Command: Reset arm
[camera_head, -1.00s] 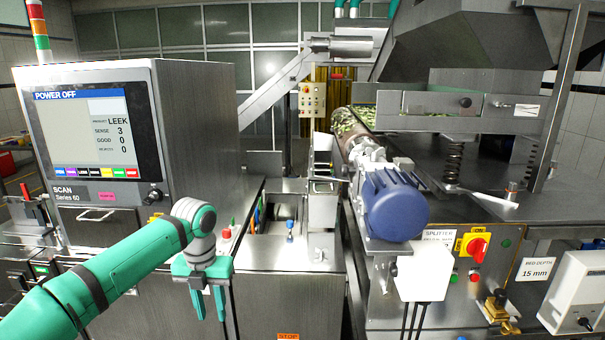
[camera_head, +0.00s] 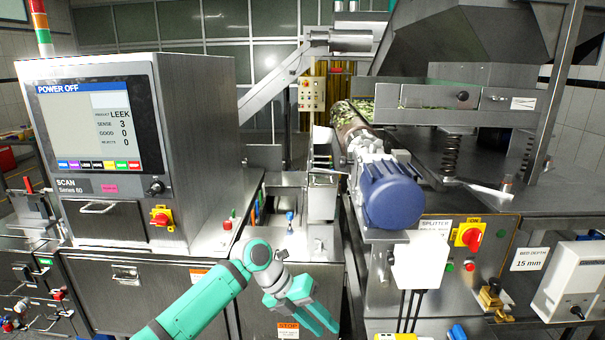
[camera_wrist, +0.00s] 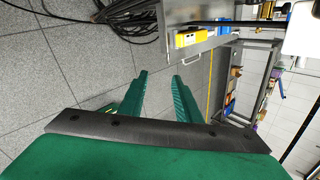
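My green arm (camera_head: 205,303) reaches up from the bottom of the head view. My gripper (camera_head: 326,326) is at the lower middle, in front of the steel cabinet below the conveyor and beside the orange STOP label (camera_head: 288,331). Its two green fingers are apart with nothing between them. In the wrist view the two fingers (camera_wrist: 158,98) also stand apart, with grey floor tiles showing between them.
The SCAN machine (camera_head: 75,187) stands at left, its screen (camera_head: 95,128) reading POWER OFF. A red and yellow switch (camera_head: 161,218) is on its front. The blue motor (camera_head: 391,196) and splitter panel (camera_head: 462,262) are at right. The wrist view shows cables (camera_wrist: 125,22) and a shelf rack (camera_wrist: 240,90).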

